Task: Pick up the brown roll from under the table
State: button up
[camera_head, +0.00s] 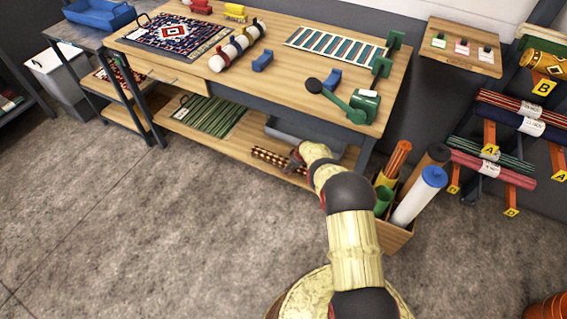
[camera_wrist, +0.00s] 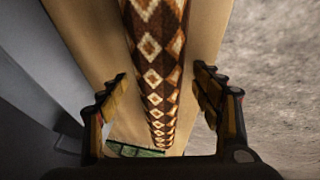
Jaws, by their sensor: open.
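The brown roll (camera_head: 272,157) lies on the low shelf under the table, seen in the head view. It has a brown, cream and dark diamond pattern in the wrist view (camera_wrist: 155,75), where it runs away from the camera between the fingers. My gripper (camera_head: 296,160) is at the roll's right end in the head view, partly hidden by my arm. In the wrist view my gripper (camera_wrist: 163,105) is open, one finger on each side of the roll, with gaps between the fingers and the roll. The table (camera_head: 310,92) stands above the shelf (camera_head: 240,140).
A green striped rug (camera_head: 208,116) lies on the shelf to the left of the roll. A grey bin (camera_head: 290,131) sits behind the roll. A box (camera_head: 396,238) with several upright rolls stands right of my arm. The floor (camera_head: 150,220) in front is clear.

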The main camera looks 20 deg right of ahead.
jog(key=shift+w+f, duration=0.1)
jog(key=shift+c, duration=0.2)
jog(key=shift+c, duration=1.1)
jog(key=c, duration=1.4)
jog(key=shift+c, duration=0.2)
jog(key=shift+r, duration=0.2)
